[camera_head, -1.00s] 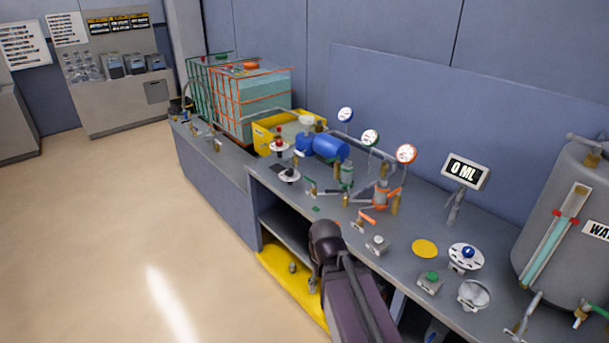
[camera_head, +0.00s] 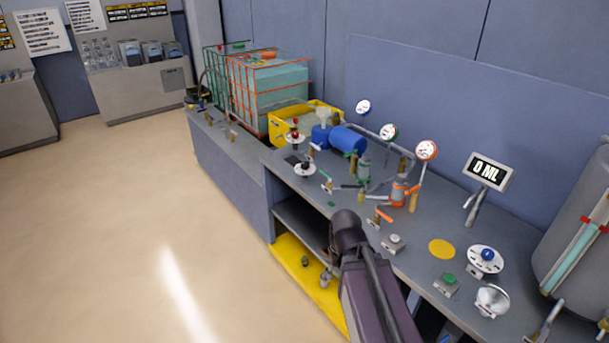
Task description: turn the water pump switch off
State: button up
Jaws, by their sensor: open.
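A blue pump-like cylinder (camera_head: 347,138) lies on the bench beside a yellow bin. In front of it are a round white dial with a black knob (camera_head: 305,167) and another with a red knob (camera_head: 295,136). A white dial with a blue knob (camera_head: 486,257) sits at the bench's right part. No readable label shows which one is the water pump switch, and their settings are too small to read. My dark arm reaches up from the bottom at the bench's front edge. My gripper's fingers do not show.
The grey bench (camera_head: 365,207) carries several valves, gauges and pipes. A green button box (camera_head: 447,284), a "0 ML" display (camera_head: 488,170) and a grey tank (camera_head: 580,240) stand at the right. Caged tanks (camera_head: 268,88) stand at the back left. The floor at left is clear.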

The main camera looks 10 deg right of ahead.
aim_at(304, 165)
jog(key=u, duration=0.05)
jog(key=k, duration=0.65)
jog(key=u, duration=0.35)
jog(key=i, duration=1.75)
jog(key=z, duration=0.6)
